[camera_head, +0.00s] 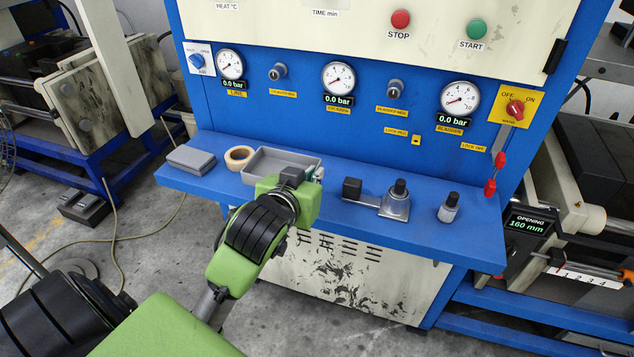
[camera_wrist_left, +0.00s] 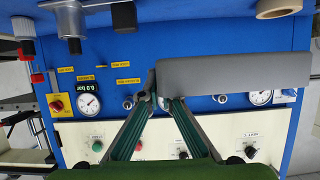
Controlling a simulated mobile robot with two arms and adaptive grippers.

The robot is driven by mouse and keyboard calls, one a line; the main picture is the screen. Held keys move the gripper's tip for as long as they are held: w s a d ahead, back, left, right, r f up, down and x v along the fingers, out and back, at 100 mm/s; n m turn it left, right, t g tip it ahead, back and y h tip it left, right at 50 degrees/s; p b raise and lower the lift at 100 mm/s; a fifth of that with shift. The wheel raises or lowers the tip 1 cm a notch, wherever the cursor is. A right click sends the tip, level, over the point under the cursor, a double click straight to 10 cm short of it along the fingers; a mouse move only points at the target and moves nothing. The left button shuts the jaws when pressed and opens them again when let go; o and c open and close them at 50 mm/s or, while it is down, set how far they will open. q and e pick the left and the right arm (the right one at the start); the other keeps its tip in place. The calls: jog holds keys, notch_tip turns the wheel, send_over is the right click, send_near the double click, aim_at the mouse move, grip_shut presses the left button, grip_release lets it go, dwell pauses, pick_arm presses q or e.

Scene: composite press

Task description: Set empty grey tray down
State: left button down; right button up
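The empty grey tray (camera_head: 262,161) is at the blue ledge (camera_head: 330,209) in the head view, level and open side up. My left gripper (camera_head: 312,173) is at its right end, with the green wrist covering the tray's front right corner. In the left wrist view the tray (camera_wrist_left: 235,75) shows as a wide grey wall. The fingers (camera_wrist_left: 161,90) come together on its left end there, and the gripper looks shut on the tray wall. Whether the tray's underside touches the ledge cannot be told. My right gripper is in neither view.
A tape roll (camera_head: 239,157) and a grey block (camera_head: 191,160) lie just left of the tray. A metal fixture with a black knob (camera_head: 396,203) and a small black-capped cylinder (camera_head: 449,207) stand to the right. The gauge panel (camera_head: 350,110) rises behind.

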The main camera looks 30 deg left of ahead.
pick_arm(q)
jog(key=w+a+f+p, duration=0.1)
jog(key=w+a+f, duration=0.1)
jog(key=w, duration=0.1)
jog(key=w+a+f, duration=0.2)
jog(key=w+f, duration=0.1)
jog(key=w+a+f+p, duration=0.1)
jog(key=w+a+f, duration=0.1)
jog(key=w+f, duration=0.1)
jog(key=shift+w+f+p, duration=0.2)
jog(key=shift+w+p, duration=0.05)
jog(key=shift+p, duration=0.05)
notch_tip(320, 180, down, 3)
jog(key=shift+w+a+r+p, duration=0.1)
jog(key=shift+w+a+p, duration=0.05)
jog(key=shift+p, duration=0.55)
jog(key=shift+f, duration=0.4)
jog(key=shift+f, duration=0.2)
jog(key=c, duration=2.3)
grip_release()
jog(key=shift+r, duration=0.15)
